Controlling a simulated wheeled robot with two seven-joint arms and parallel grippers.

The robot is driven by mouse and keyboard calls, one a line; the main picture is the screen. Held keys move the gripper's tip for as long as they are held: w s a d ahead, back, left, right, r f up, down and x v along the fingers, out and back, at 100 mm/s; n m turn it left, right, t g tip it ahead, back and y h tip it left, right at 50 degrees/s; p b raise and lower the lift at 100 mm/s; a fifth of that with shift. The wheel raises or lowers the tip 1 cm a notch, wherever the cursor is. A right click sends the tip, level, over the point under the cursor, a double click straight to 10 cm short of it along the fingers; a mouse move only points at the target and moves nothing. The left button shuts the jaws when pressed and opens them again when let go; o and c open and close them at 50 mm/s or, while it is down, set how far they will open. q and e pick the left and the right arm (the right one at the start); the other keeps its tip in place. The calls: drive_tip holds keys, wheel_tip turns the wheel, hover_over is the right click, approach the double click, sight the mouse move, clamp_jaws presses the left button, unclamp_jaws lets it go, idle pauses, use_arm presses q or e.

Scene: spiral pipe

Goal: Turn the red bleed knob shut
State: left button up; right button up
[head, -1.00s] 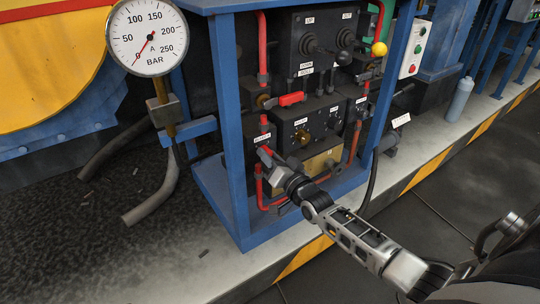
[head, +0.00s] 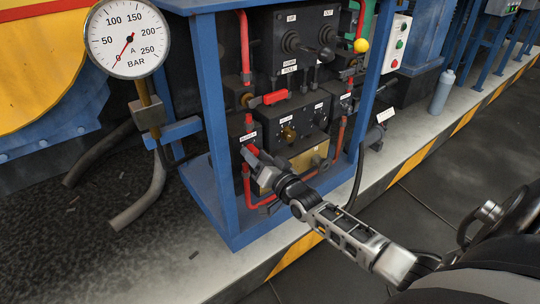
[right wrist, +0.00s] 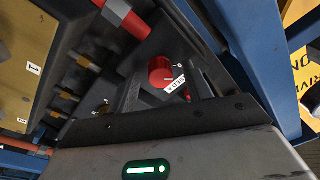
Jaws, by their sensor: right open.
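The red bleed knob (right wrist: 160,72) is round and sits on a dark valve block under a small white label. In the right wrist view it lies between the two dark fingers of my right gripper (right wrist: 163,90), which is open. In the head view the right gripper (head: 254,160) is at the lower left of the valve panel, right at the knob (head: 252,149) and partly covering it. Whether the fingers touch the knob cannot be told. My left gripper is in neither view.
A blue frame post (head: 218,120) stands just left of the knob. Red pipes (head: 246,185) run beside it. A red lever (head: 274,98) and a brass knob (head: 288,134) are above and to the right. A pressure gauge (head: 127,38) stands at the left, its needle near 0.

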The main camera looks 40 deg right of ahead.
use_arm(q)
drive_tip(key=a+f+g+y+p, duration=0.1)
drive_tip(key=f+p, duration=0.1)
drive_tip(key=p, duration=0.2)
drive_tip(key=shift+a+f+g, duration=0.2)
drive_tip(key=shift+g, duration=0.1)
use_arm(e)
drive_tip(key=s+f, duration=0.1)
drive_tip(key=s, duration=1.4)
drive_tip(key=shift+s+f, duration=0.15)
drive_tip(key=shift+s, duration=0.15)
drive_tip(key=shift+d, duration=0.1)
